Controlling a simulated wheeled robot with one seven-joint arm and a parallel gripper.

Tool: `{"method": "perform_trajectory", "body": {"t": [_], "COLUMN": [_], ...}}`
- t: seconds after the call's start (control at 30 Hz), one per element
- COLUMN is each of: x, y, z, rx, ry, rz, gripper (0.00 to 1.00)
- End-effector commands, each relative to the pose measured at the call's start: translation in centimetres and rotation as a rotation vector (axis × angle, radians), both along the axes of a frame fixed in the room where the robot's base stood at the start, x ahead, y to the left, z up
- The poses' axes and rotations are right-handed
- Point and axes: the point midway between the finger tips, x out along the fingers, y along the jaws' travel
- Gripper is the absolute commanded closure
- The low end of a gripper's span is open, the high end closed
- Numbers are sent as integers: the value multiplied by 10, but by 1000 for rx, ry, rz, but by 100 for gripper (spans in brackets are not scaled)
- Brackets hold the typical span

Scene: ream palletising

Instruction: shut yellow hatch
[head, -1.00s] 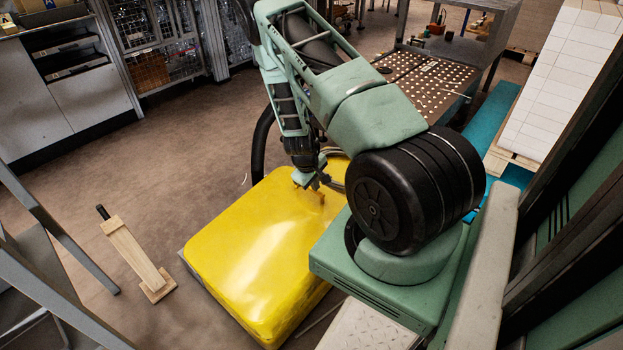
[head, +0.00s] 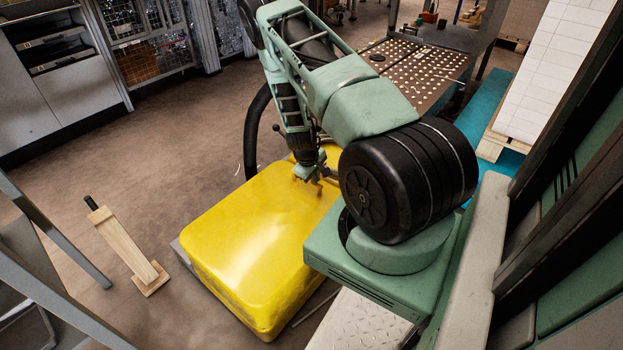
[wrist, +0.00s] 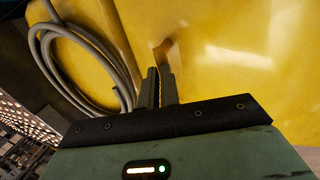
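The yellow hatch (head: 245,240) is a large glossy rounded cover, low over a grey base at the centre of the head view. I cannot tell whether a gap remains under its edge. A small brown tab (head: 318,187) stands on its top near the far end; the tab also shows in the wrist view (wrist: 163,49). My gripper (head: 308,176) is at the tab, pointing at the yellow surface. In the wrist view its two dark fingers (wrist: 159,72) are close together, with the tab at or just beyond their tips. Whether they hold it is unclear.
A wooden post on a foot (head: 125,245) stands on the floor at left, near grey metal rails (head: 60,235). A perforated table (head: 415,70) and a white stack (head: 560,70) are behind.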

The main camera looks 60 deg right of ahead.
Motion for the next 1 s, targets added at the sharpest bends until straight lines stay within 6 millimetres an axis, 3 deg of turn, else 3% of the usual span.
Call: {"method": "perform_trajectory", "body": {"t": [0.03, 0.47, 0.67, 1.0], "x": [-2, -1, 4, 11], "y": [-4, -6, -4, 10], "z": [-11, -9, 22, 95], "rx": [-7, -11, -13, -9], "ry": [1, -2, -6, -8], "rz": [-1, -3, -3, 3], "gripper": [100, 100, 100, 100]}}
